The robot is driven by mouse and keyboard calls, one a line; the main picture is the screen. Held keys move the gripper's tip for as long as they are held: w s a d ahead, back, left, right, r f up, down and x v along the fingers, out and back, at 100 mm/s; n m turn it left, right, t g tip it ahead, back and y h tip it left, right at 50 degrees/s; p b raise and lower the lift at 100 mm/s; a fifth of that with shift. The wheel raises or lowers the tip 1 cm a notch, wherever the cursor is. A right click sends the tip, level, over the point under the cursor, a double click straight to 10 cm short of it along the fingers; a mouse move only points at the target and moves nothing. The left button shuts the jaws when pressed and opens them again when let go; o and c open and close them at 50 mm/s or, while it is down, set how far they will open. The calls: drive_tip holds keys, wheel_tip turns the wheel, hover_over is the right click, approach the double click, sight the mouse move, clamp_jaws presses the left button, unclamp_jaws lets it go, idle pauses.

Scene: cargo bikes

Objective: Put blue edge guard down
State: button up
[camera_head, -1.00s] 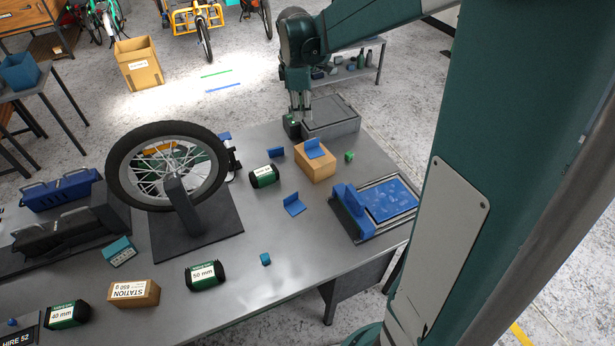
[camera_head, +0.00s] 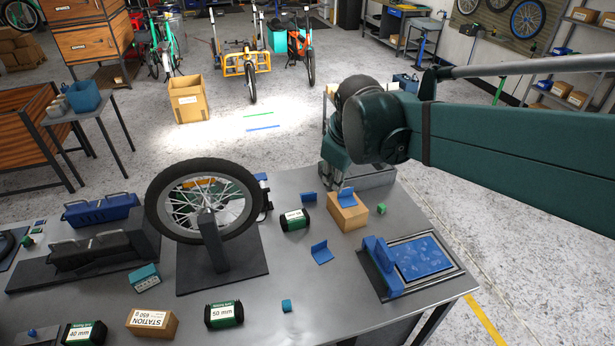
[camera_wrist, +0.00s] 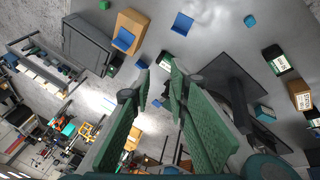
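Several blue L-shaped edge guards are in the head view. One guard (camera_head: 321,252) lies on the grey table, a second guard (camera_head: 308,197) is behind it beside a green-and-black roll, and a third guard (camera_head: 346,197) rests on a cardboard box (camera_head: 348,217). They also show in the wrist view as the open-table guard (camera_wrist: 183,24), the guard by the roll (camera_wrist: 141,65) and the guard on the box (camera_wrist: 123,40). My gripper (camera_wrist: 160,72) has its fingers apart with nothing visible between them. In the head view it is largely hidden by my arm near the table's back edge.
A wheel on a stand (camera_head: 205,205) rises left of the guards. A blue fixture and tray (camera_head: 425,257) sit at the right edge. Labelled rolls, including the 50 mm roll (camera_head: 224,314), and a small blue block (camera_head: 286,305) are in front. Bare table lies between them.

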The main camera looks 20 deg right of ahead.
drive_tip(key=s+a+f+m+t, duration=0.1)
drive_tip(key=s+a+m, duration=0.1)
drive_tip(key=s, duration=0.5)
drive_tip(key=s+a+f+m+t, duration=0.1)
drive_tip(key=s+a+m, duration=0.2)
drive_tip(key=s, duration=0.5)
drive_tip(key=shift+f+m+t+y, duration=0.15)
drive_tip(key=shift+m+t+y, duration=0.2)
drive_tip(key=shift+m, duration=0.55)
drive_tip(key=shift+s+a, duration=0.1)
idle(5.5)
